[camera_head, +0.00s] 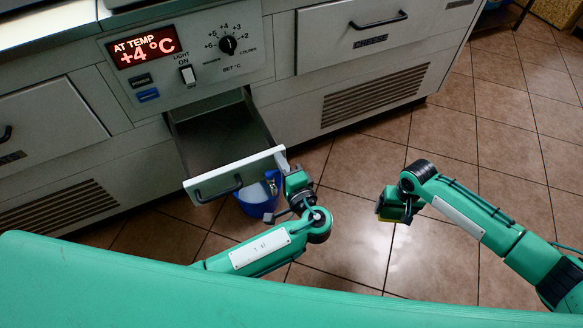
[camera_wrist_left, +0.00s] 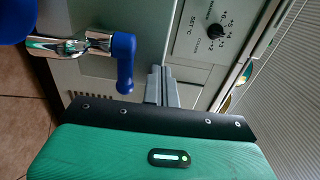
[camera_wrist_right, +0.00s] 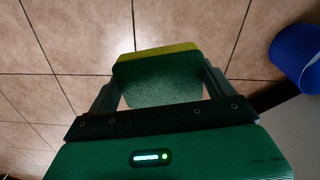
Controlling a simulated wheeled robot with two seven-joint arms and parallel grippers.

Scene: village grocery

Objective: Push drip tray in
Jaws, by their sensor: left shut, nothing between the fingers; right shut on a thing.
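The drip tray (camera_head: 215,140) is a grey drawer pulled out of the cabinet below the control panel. Its pale front panel (camera_head: 262,164) has a dark handle. The inside looks dark and bare. My left gripper (camera_head: 293,172) is at the right end of that front panel; whether it touches the panel is unclear. In the left wrist view its fingers (camera_wrist_left: 162,85) are together and empty. My right gripper (camera_head: 385,208) is over the floor to the right, apart from the tray. It is shut on a green and yellow sponge (camera_wrist_right: 158,88).
A blue bucket (camera_head: 256,203) stands on the floor partly under the tray front. A chrome tap with a blue lever (camera_wrist_left: 123,60) shows beside my left fingers. The panel (camera_head: 185,55) reads "AT TEMP +4 °C". Tiled floor (camera_head: 350,160) is free between my arms.

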